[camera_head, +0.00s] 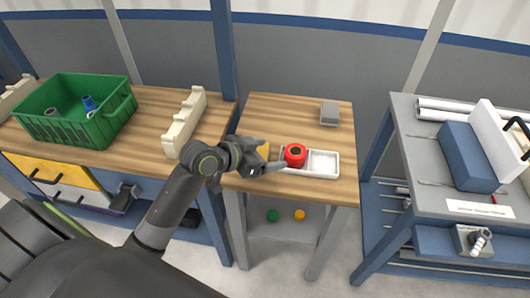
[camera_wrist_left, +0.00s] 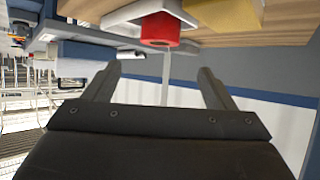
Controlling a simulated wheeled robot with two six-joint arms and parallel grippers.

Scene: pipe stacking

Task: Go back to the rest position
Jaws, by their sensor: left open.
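My left gripper (camera_head: 272,158) is over the left part of the middle table, its fingers pointing at the red pipe piece. In the left wrist view the gripper (camera_wrist_left: 158,72) has its fingers spread with nothing between them. The red pipe piece (camera_head: 295,155) stands upright in the left part of a white tray (camera_head: 322,164). In the left wrist view, which looks upside down, the red piece (camera_wrist_left: 160,30) is beyond the fingertips, apart from them. My right gripper is in neither view.
A yellow block (camera_head: 263,150) is by the gripper, partly hidden. A grey block (camera_head: 329,112) lies at the back right. A green crate (camera_head: 75,125) with pipe pieces and a cream notched rack (camera_head: 184,125) are on the left table. A blue block (camera_head: 468,157) is on the right bench.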

